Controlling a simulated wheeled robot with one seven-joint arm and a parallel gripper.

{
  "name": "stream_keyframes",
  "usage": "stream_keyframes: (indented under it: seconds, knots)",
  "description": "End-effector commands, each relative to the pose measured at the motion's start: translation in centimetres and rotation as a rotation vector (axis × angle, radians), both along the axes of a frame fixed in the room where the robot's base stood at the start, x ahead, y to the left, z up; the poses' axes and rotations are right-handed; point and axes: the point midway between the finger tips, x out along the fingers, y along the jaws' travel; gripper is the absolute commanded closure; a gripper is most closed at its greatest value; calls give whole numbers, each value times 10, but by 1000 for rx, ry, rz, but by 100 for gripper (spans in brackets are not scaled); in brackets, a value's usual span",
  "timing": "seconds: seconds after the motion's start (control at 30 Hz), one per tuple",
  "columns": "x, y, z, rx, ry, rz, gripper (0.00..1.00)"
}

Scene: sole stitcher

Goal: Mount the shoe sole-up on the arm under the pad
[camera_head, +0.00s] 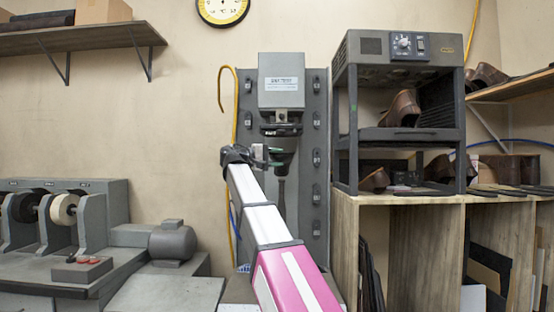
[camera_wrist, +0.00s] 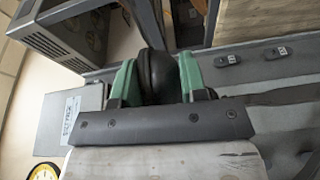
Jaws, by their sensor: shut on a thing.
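The machine's black pad (camera_head: 281,129) sits below its grey press head (camera_head: 281,90) in the head view. My gripper (camera_head: 281,146) is just below the pad. Its green fingers (camera_wrist: 157,75) are shut on a dark, rounded thing, seemingly the shoe (camera_wrist: 155,72), in the wrist view. Only its narrow black end shows between the fingers. I cannot tell whether its sole faces up or whether it touches the pad or the arm. A slim dark upright (camera_head: 282,196), seemingly the machine's arm, stands below the gripper; its top is hidden.
A grey cabinet (camera_head: 343,130) with brown shoes stands right of the machine on a wooden shelf unit (camera_head: 408,200). A yellow hose (camera_head: 235,110) hangs at the machine's left. A grinder bench (camera_head: 60,275) is at the left. The wall space left of the machine is open.

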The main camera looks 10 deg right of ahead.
Motion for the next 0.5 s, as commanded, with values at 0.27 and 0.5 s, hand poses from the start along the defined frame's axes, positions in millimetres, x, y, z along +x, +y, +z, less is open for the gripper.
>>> stream_keyframes:
  seconds: [0.27,0.5]
  knots:
    - [25,-4,1,-1,-1,0,96]
    - [27,-6,-16,-1,-1,0,96]
